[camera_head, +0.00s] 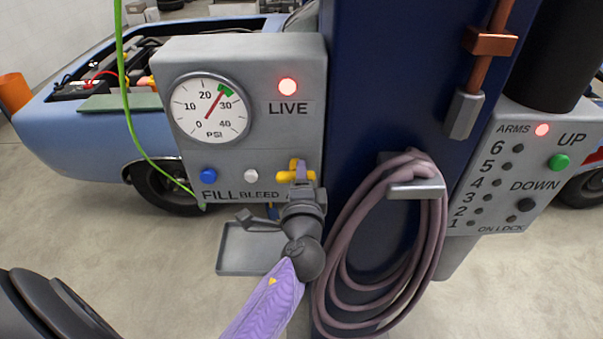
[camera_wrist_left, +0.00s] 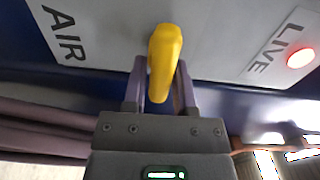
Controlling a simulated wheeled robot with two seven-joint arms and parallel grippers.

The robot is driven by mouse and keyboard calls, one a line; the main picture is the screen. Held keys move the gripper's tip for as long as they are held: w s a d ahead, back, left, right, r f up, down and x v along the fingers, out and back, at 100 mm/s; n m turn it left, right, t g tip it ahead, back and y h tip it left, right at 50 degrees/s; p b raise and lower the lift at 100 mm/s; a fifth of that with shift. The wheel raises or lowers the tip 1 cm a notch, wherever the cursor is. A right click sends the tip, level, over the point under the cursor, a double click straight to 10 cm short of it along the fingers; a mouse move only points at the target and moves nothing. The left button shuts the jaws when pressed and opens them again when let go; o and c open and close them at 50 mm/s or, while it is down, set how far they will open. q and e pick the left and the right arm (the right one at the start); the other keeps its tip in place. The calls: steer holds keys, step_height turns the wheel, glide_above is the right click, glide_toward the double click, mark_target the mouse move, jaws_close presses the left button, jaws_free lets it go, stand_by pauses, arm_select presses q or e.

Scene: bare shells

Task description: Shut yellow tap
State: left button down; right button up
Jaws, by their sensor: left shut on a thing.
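The yellow tap (camera_head: 288,176) is on the front of the grey air panel (camera_head: 305,75), at its lower right. Its lever lies sideways across the panel in the head view. My left gripper (camera_head: 299,172) is at the tap, with its fingers on the lever. In the left wrist view the yellow lever (camera_wrist_left: 164,55) stands between the two fingers of the left gripper (camera_wrist_left: 160,88), which is shut on it. The tap's body is mostly hidden behind the gripper. My right gripper is not in view.
The panel has a pressure gauge (camera_head: 211,107), a lit LIVE lamp (camera_head: 288,86), a blue button (camera_head: 208,176) and a white button (camera_head: 251,175). A coiled hose (camera_head: 336,246) hangs close right of my arm on a blue post (camera_head: 385,80). A tray (camera_head: 233,262) sits below.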

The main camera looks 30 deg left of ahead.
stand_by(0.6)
arm_select(q)
steer(key=shift+c, duration=2.2)
jaws_free()
